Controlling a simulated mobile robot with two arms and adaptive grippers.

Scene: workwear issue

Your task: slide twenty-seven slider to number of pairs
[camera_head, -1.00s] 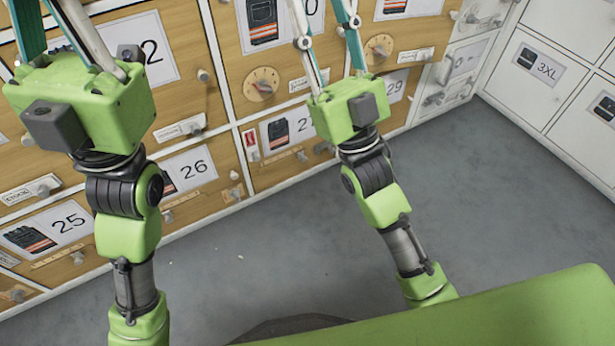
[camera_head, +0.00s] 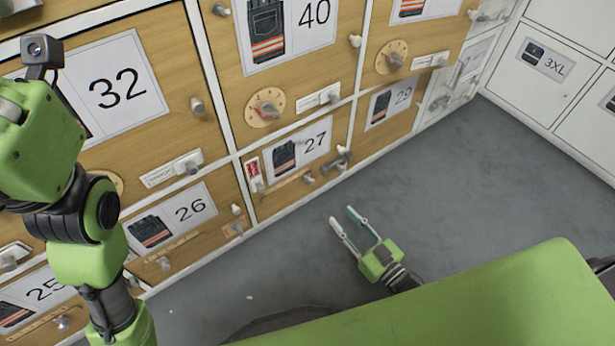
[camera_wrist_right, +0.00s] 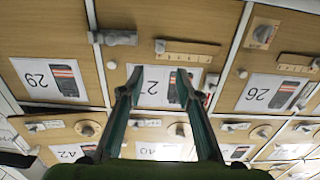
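The door marked 27 (camera_head: 315,141) is in the lower cabinet row, with a picture of dark trousers or gloves on its label. Its slider strip (camera_head: 284,184) runs below the label, with a grey knob (camera_head: 309,179) at the right end. In the right wrist view, turned upside down, the strip (camera_wrist_right: 195,56) has several marks, and the knob (camera_wrist_right: 160,47) is at its left end. My right gripper (camera_head: 344,216) is open and empty, apart from the door; its fingertips (camera_wrist_right: 158,78) overlap the label in the wrist view. My left gripper's body (camera_head: 35,140) shows; its fingertips are hidden.
The dial (camera_head: 265,108) is above. Grey floor (camera_head: 500,165) is clear at right.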

